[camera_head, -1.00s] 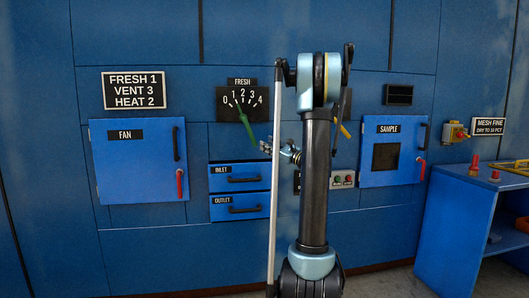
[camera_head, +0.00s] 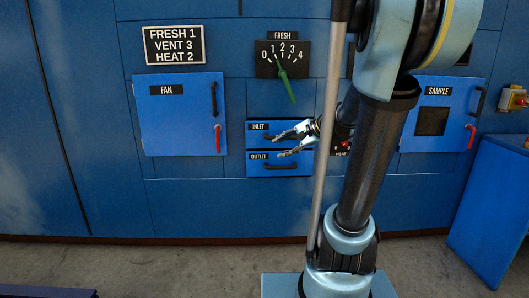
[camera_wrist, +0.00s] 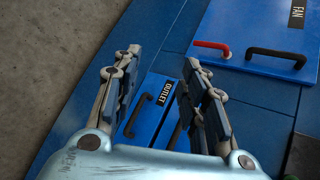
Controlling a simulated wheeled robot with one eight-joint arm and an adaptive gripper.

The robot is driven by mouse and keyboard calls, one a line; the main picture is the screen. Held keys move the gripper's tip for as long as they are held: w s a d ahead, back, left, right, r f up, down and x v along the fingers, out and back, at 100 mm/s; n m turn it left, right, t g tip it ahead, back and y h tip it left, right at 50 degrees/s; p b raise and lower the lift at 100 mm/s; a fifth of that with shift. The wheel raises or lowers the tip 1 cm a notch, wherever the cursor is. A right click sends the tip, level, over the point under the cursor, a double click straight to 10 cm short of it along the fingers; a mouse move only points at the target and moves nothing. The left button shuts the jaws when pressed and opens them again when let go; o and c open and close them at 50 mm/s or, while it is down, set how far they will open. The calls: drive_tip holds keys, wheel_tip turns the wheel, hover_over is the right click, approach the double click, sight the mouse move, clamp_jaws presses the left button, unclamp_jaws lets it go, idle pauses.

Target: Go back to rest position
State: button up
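My gripper (camera_head: 291,141) is in front of the blue panel wall, by the inlet drawer (camera_head: 256,133) and the outlet drawer (camera_head: 256,166). Its two fingers are spread apart with nothing between them. In the wrist view my gripper (camera_wrist: 160,80) also shows open and empty, with the outlet drawer (camera_wrist: 151,108) beyond the gap between the fingers. Both drawers look shut. My arm rises on the right side of the head view and hides part of the wall behind it.
The fan door (camera_head: 180,120) and sample door (camera_head: 428,135) look shut, each with a red handle. The floor before the wall is clear.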

drive_tip(key=s+d+f+n+g+h, duration=0.1)
drive_tip(key=s+d+f+n+h, duration=0.2)
drive_tip(key=s, duration=0.5)
drive_tip(key=s+d+f+n+g+h, duration=0.1)
drive_tip(key=s+d+f+n+h, duration=0.2)
drive_tip(key=s+f, duration=0.4)
drive_tip(key=s+d+f+n+g+h, duration=0.1)
drive_tip(key=s+d+f+n+h, duration=0.2)
drive_tip(key=s, duration=0.5)
wheel_tip(320, 180, down, 2)
drive_tip(key=d+n, duration=0.1)
drive_tip(key=d, duration=0.1)
drive_tip(key=shift+s+d+f+g, duration=0.25)
drive_tip(key=shift+s+d+g, duration=0.05)
drive_tip(key=shift+d+g, duration=0.1)
drive_tip(key=shift+a, duration=0.1)
drive_tip(key=shift+w+f, duration=0.2)
drive_tip(key=shift+w, duration=0.25)
